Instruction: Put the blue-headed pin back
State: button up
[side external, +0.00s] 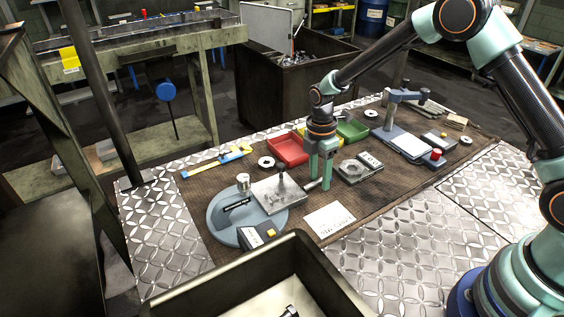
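My gripper (318,180) points down over the middle of the brown bench mat, with its two green fingers apart and a gap between them. A small grey rod-like part (312,185) shows at the fingertips; I cannot tell whether they touch it.
A red tray (288,150) and green tray (352,130) lie behind the gripper. A metal fixture (358,168) and a blue-grey stand (388,116) are to the right. A white card (329,219) lies in front. A deep bin (200,300) stands at the near edge.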

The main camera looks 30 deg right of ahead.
notch_tip(320, 180, up, 18)
jog(key=s+d+m+t, duration=0.1)
jog(key=s+m, duration=0.1)
jog(key=m, duration=0.2)
jog(key=s+d+r+m+t, duration=0.2)
jog(key=s+r+m, duration=0.1)
jog(key=s+m, duration=0.4)
jog(key=s+d+r+m+t, duration=0.2)
jog(key=s+r+m+t, duration=0.1)
jog(key=s+m, duration=0.4)
jog(key=shift+s+d+r, duration=0.15)
jog(key=shift+s+d, duration=0.25)
jog(key=shift+s, duration=0.05)
dwell(0.7)
